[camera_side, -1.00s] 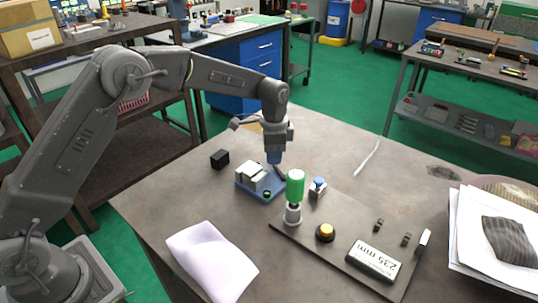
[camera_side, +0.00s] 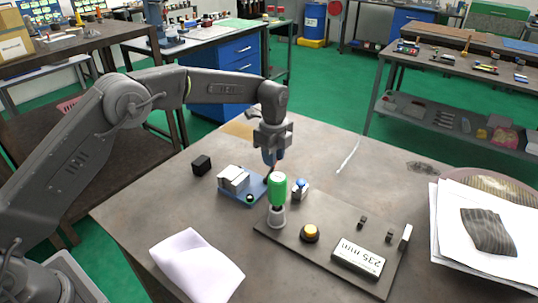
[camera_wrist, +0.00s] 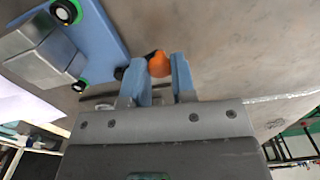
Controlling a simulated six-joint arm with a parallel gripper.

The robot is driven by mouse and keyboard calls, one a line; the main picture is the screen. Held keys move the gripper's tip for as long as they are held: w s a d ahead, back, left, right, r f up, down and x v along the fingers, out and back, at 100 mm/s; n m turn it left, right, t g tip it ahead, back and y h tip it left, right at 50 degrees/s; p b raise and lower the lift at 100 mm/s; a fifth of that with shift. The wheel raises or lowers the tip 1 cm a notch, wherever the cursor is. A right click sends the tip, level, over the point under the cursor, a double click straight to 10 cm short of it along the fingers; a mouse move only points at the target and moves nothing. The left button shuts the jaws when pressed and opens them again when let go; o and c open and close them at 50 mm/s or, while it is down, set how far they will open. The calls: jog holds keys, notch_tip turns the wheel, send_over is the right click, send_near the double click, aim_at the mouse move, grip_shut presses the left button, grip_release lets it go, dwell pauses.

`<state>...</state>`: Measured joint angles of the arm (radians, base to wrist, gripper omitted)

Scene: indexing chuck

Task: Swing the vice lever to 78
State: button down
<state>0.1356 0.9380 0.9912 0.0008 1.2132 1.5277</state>
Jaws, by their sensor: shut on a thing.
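The vice has a blue base (camera_side: 241,196) and pale grey jaw blocks (camera_side: 233,178), left of my gripper (camera_side: 273,160) in the side view. In the wrist view the blue base (camera_wrist: 105,28) is at the upper left, with the metal blocks (camera_wrist: 42,50) beside it. The lever's orange knob (camera_wrist: 159,65) sits between my gripper's blue fingertips (camera_wrist: 161,72), which are shut on it. A short dark part of the lever shows by the knob; the rest is hidden. I see no readable angle mark.
A green cylinder (camera_side: 278,189) on a metal stand is close to the right of my gripper. A small box with a blue knob (camera_side: 300,189), a yellow button (camera_side: 310,233) and a 235 mm block (camera_side: 358,258) are nearby. A black cube (camera_side: 201,165) stands left. The bench behind is mostly clear.

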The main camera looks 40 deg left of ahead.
jog(key=shift+w+d+r+m, duration=0.15)
jog(key=shift+d+m, duration=0.1)
jog(key=shift+m, duration=0.25)
jog(key=c, duration=1.2)
grip_release()
notch_tip(320, 180, up, 14)
jog(key=shift+f, duration=0.2)
